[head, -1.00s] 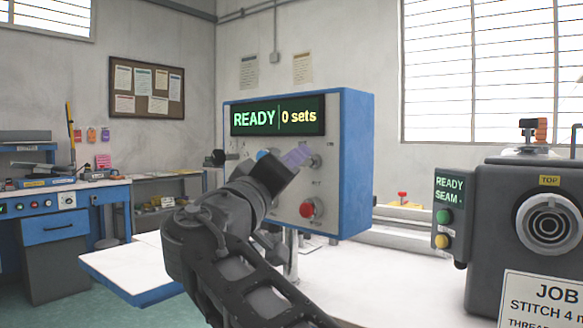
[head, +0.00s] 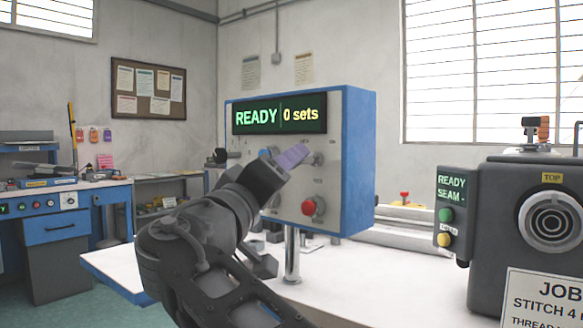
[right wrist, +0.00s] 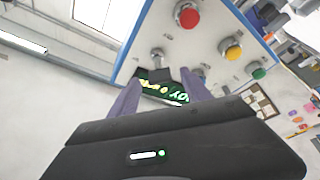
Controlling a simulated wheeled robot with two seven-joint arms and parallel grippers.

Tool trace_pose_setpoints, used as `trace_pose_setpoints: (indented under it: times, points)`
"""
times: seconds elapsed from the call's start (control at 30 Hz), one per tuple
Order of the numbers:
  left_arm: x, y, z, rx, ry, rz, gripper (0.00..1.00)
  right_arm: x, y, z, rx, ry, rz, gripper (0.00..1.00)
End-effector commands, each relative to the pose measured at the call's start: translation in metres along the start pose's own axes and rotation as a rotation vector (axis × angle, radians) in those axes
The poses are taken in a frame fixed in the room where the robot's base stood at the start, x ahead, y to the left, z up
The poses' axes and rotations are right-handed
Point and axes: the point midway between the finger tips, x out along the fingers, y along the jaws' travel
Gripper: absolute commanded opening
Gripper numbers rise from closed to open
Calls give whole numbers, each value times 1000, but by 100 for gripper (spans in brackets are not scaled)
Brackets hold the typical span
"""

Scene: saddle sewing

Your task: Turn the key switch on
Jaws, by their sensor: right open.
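The control box (head: 352,150) is blue with a pale front and a lit display (head: 279,115) reading "READY 0 sets". A silver round switch (head: 318,158), which looks like the key switch, sits below the display at the right. My right gripper (head: 294,156) has purple fingers, just left of this switch in the head view. In the right wrist view the box is upside down. There the right gripper (right wrist: 160,78) is open and empty, with the silver switch (right wrist: 157,55) just beyond the gap between its fingertips. Contact cannot be told. My left gripper is not in view.
A red button (head: 308,207) is low on the box; yellow (right wrist: 232,49) and green (right wrist: 258,70) buttons show in the right wrist view. A pole (head: 292,255) holds the box above the white table (head: 370,285). A dark sewing machine (head: 490,220) stands right.

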Motion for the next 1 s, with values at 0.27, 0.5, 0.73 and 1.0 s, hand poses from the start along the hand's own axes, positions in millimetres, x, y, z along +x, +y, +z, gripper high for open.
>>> trace_pose_setpoints:
  times: [0.27, 0.5, 0.73, 1.0]
  points:
    - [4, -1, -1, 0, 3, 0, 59, -40, 0, 0, 0, 2, 0, 56]
    - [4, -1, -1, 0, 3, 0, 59, -44, 0, 0, 0, 1, 1, 56]
    - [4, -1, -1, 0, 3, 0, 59, -44, -2, -3, -23, 15, -9, 56]
    - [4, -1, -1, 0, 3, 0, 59, -67, -102, -23, -131, 160, -322, 56]
